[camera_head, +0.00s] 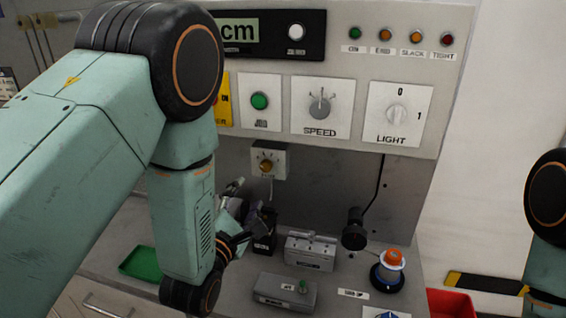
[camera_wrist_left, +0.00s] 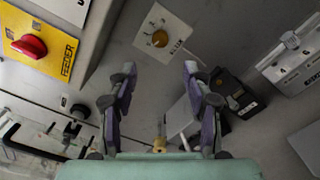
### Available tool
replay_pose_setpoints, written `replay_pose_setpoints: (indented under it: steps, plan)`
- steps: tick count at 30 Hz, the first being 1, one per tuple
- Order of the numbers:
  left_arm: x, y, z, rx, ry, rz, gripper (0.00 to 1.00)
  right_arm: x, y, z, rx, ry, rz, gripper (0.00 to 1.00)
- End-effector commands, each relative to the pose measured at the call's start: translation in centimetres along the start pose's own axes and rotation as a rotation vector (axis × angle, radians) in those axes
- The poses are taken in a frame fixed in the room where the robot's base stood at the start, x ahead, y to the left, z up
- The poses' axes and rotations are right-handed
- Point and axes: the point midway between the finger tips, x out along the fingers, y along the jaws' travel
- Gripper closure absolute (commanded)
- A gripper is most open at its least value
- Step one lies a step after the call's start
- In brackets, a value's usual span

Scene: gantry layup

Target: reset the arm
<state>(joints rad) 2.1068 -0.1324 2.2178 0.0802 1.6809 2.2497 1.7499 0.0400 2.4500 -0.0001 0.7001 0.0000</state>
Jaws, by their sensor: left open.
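My left arm (camera_head: 180,200) comes in from the left and hangs down in front of the control panel. My left gripper (camera_head: 245,215) is at its lower end, partly hidden by the wrist. In the left wrist view the two fingers of my left gripper (camera_wrist_left: 158,90) stand apart with nothing between them. A small panel box with a brass knob (camera_head: 266,164) is above the gripper; it also shows in the left wrist view (camera_wrist_left: 160,39), beyond the fingertips. Part of my right arm (camera_head: 548,230) shows at the right edge, and its gripper is out of view.
A black box (camera_head: 265,235) stands close to the left gripper. A grey switch box (camera_head: 310,250), a grey box with a green button (camera_head: 285,291) and an orange-topped device (camera_head: 389,268) stand on the bench. A green tray (camera_head: 140,263) lies left, a red bin (camera_head: 452,303) right.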

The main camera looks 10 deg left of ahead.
Motion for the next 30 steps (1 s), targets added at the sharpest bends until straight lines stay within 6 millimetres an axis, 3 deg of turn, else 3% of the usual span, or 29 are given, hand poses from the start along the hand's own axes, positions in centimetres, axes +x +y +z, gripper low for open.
replay_pose_setpoints:
  steps: [4, 7, 14, 23, 30]
  plan:
    - [-0.7, -1.4, -1.4, 0.083, 0.042, -0.053, 0.5, 0.0, 0.0, 0.0, 0.0, 0.0, 0.0, 0.6]
    - [-2.0, -3.9, -3.6, 0.241, 0.102, -0.157, 0.5, 0.0, 0.0, 0.0, 0.0, 0.0, 0.0, 0.6]
    - [-7.7, -10.3, -9.2, 0.679, 0.174, -0.507, 0.5, 0.0, 0.0, 0.0, 0.0, 0.0, 0.0, 0.6]
    - [-18.1, -17.0, -14.6, 1.175, 0.01, -1.028, 0.5, 0.0, 0.0, 0.0, 0.0, 0.0, 0.0, 0.6]
    - [-27.6, -20.2, -16.6, 1.446, -0.331, -1.401, 0.5, 0.0, 0.0, 0.0, 0.0, 0.0, 0.0, 0.6]
